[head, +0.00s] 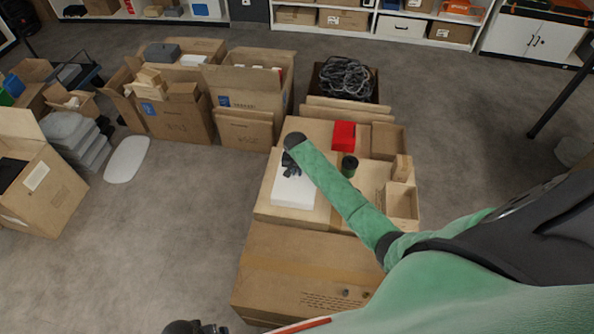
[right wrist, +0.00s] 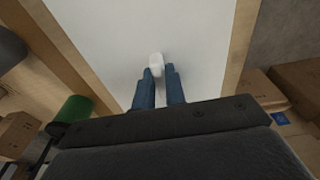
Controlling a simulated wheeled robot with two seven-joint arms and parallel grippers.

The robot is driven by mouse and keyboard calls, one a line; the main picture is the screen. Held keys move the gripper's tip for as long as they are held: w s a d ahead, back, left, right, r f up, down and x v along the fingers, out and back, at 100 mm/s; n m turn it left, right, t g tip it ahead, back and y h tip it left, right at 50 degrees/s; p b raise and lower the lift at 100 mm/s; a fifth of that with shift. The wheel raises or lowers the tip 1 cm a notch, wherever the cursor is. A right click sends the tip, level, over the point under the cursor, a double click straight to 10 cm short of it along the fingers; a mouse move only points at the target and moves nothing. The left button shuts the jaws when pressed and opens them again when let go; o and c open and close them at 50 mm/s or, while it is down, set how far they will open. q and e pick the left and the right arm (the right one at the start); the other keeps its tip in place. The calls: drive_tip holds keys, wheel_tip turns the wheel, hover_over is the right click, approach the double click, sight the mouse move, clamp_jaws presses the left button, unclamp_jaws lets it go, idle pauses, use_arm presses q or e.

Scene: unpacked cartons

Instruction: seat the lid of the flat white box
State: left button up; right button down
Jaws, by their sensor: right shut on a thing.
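The flat white box (head: 293,194) lies on top of a carton at the middle of the head view. My right gripper (head: 291,170) is over its far part, and my wrist and forearm hide some of it. In the right wrist view the white lid (right wrist: 110,42) fills the upper middle, with a small white knob (right wrist: 156,62) on it. The blue fingers of my right gripper (right wrist: 158,82) are shut on this knob. Whether the lid's rim sits flush on the box cannot be told. My left gripper (head: 195,327) is at the bottom edge, partly cut off, its jaws unclear.
A red box (head: 344,135), a dark green cylinder (head: 349,166) and an open cardboard box (head: 401,203) stand right of the white box. A lower carton (head: 300,268) is in front. Open cartons (head: 180,118) stand behind left.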

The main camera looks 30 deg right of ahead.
drive_tip(key=c, duration=1.4)
unclamp_jaws()
drive_tip(key=shift+o, duration=0.2)
use_arm(q)
drive_tip(key=shift+f, duration=0.1)
use_arm(e)
drive_tip(key=shift+r, duration=0.25)
drive_tip(key=r, duration=0.4)
drive_tip(key=r+b, duration=0.1)
drive_tip(key=r, duration=0.1)
drive_tip(key=shift+s+a+r, duration=0.15)
drive_tip(key=shift+s+a, duration=0.1)
drive_tip(key=shift+s, duration=0.05)
drive_tip(key=shift+r, duration=0.5)
use_arm(q)
drive_tip(key=shift+s+d+r, duration=0.1)
drive_tip(key=shift+s+r, duration=0.1)
drive_tip(key=shift+r, duration=0.4)
drive_tip(key=shift+s+r, duration=0.15)
drive_tip(key=shift+r, duration=0.4)
